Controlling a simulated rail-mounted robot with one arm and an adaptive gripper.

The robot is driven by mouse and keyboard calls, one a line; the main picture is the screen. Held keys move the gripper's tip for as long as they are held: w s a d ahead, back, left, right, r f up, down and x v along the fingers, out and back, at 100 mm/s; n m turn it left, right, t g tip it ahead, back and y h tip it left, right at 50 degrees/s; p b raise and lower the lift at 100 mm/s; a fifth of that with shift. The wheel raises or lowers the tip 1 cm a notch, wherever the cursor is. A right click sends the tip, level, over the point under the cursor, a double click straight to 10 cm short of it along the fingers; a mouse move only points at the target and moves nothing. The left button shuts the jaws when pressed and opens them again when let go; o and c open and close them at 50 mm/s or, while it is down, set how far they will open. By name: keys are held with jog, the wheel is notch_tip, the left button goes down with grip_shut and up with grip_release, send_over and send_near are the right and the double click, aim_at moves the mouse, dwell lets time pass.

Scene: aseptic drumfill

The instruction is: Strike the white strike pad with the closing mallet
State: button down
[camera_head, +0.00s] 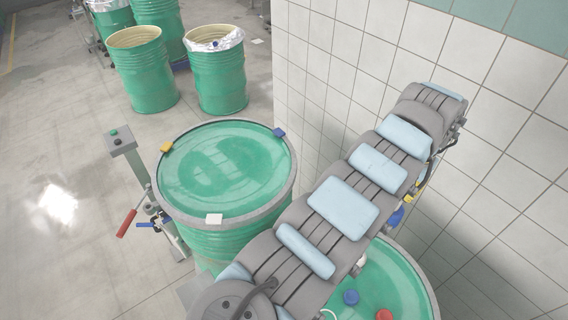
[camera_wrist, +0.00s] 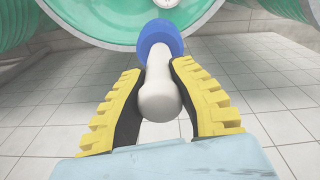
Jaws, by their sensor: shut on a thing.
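The closing mallet has a blue head (camera_wrist: 160,38) and a pale handle (camera_wrist: 160,98). In the wrist view my gripper (camera_wrist: 160,72) is shut on the handle between its yellow fingers, with the head pointing away from me. In the head view my arm hides most of the gripper; a bit of yellow finger (camera_head: 408,198) and the blue mallet head (camera_head: 396,217) show at the right, near the tiled wall. The white strike pad (camera_head: 214,219) lies on the near rim of the green-lidded drum (camera_head: 225,165), left of my arm. The mallet is well apart from it.
A yellow pad (camera_head: 166,147) and a blue pad (camera_head: 280,132) sit on the same rim. A second drum (camera_head: 405,285) with blue and red caps stands at lower right. A post with a red lever (camera_head: 126,223) stands left. Open drums are behind; tiled wall is right.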

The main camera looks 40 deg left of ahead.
jog(key=s+a+f+p, duration=0.1)
jog(key=s+a, duration=0.5)
jog(key=a, duration=0.6)
jog(key=s+a+f+m+p, duration=0.1)
jog(key=s+a, duration=0.5)
jog(key=a, duration=0.7)
jog(key=s+a+f+p, duration=0.15)
jog(key=s+a, duration=0.35)
jog(key=a, duration=0.7)
jog(key=s+a+f+b, duration=0.1)
jog(key=s+a+f, duration=0.4)
jog(key=s+a, duration=0.4)
jog(key=shift+s+a+m+b, duration=0.3)
jog(key=shift+s+a+m, duration=0.1)
jog(key=shift+s, duration=0.9)
jog(key=shift+f, duration=0.15)
notch_tip(320, 180, down, 6)
jog(key=b, duration=0.2)
notch_tip(320, 180, up, 6)
jog(key=p, duration=0.4)
jog(key=shift+f, duration=0.2)
